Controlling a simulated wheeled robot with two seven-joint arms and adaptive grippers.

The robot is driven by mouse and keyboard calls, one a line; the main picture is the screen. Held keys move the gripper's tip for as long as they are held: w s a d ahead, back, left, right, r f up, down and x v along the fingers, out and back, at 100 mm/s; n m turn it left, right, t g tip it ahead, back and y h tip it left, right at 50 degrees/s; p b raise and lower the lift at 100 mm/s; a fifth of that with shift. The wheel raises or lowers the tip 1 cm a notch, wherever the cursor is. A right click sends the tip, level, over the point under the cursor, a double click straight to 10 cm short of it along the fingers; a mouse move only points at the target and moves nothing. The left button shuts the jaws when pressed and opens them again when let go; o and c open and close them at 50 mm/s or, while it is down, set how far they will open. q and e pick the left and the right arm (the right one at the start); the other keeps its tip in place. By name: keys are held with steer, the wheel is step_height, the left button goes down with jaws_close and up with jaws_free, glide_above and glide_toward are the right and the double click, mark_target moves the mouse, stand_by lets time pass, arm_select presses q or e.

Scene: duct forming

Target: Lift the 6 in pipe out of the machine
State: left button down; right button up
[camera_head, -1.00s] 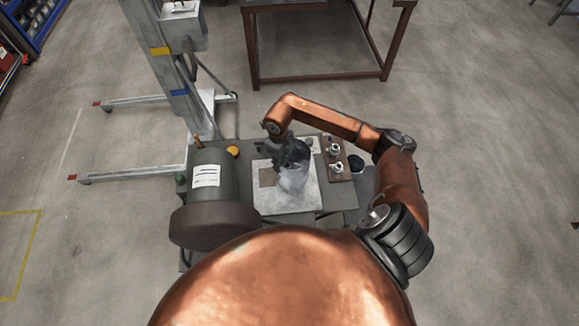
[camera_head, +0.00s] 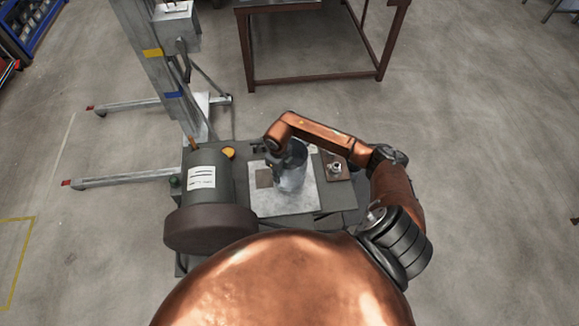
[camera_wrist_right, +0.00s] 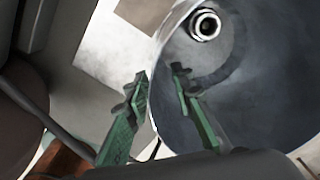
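The 6 in pipe (camera_head: 290,178), a grey metal cylinder, stands upright on the pale plate of the machine (camera_head: 205,195). In the right wrist view I look down into the open pipe (camera_wrist_right: 245,85), and a ring-shaped fitting shows inside its far edge. My right gripper (camera_head: 274,160) is at the pipe's upper left rim, fingers down. In the wrist view its green fingers (camera_wrist_right: 160,76) are apart, with the pipe's rim running between them, one finger inside and one outside. Contact cannot be told. My left gripper is not in view.
The machine's dark drum (camera_head: 210,230) stands left of the pipe. A brown board with a metal fitting (camera_head: 336,167) lies to the right, partly under my arm. A grey lift frame (camera_head: 160,70) stands behind left, and a brown-legged table (camera_head: 315,45) behind. Open floor lies right.

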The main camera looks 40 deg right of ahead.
steer(key=shift+f, duration=1.25)
steer(key=shift+c, duration=0.5)
jaws_close()
steer(key=shift+w+r, duration=0.1)
